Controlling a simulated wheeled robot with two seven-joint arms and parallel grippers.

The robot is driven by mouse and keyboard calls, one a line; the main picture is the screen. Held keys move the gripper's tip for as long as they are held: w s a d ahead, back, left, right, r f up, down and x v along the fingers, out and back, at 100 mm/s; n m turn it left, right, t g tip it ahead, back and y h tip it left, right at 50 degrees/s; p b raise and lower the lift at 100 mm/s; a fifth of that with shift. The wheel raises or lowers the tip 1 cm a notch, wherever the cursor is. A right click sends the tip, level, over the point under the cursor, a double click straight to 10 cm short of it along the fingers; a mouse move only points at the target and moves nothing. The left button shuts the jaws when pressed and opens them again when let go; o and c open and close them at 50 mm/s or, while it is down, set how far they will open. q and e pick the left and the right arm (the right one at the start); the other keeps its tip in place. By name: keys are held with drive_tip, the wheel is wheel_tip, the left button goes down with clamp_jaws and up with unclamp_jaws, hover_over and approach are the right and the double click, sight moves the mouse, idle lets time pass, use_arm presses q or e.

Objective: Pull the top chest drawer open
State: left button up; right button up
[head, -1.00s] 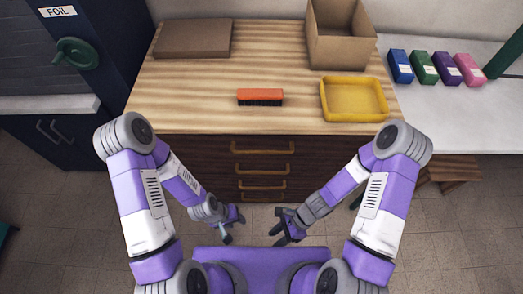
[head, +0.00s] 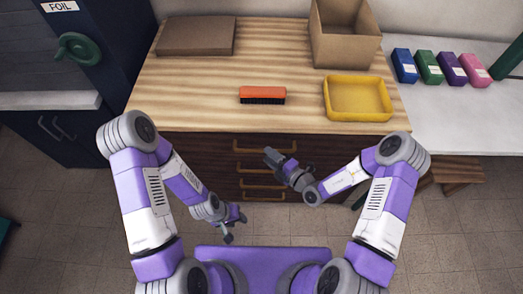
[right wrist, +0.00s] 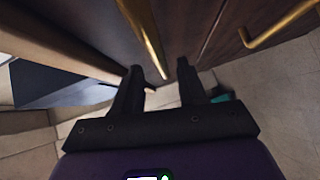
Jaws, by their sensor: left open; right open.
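The wooden chest has dark drawers with brass bar handles. The top drawer (head: 215,146) looks shut, and its handle (head: 250,148) runs along its front just below the tabletop. My right gripper (head: 280,154) is open and empty, in front of the upper drawers and partly covering the handles. In the right wrist view its two fingers (right wrist: 160,88) are apart, with a brass handle (right wrist: 146,38) just beyond them and not between them; I cannot tell which drawer it belongs to. My left gripper (head: 236,226) is open and empty, low over the floor in front of the chest.
On the chest top (head: 200,100) are an orange brush (head: 262,94), a yellow tray (head: 358,98), an open cardboard box (head: 345,40) and a flat brown box (head: 196,36). A white table with several coloured boxes stands right. The floor before the chest is clear.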

sight(261, 150)
drive_tip(key=shift+b+x, duration=0.45)
drive_tip(key=shift+x, duration=1.95)
drive_tip(key=shift+s, duration=0.1)
clamp_jaws()
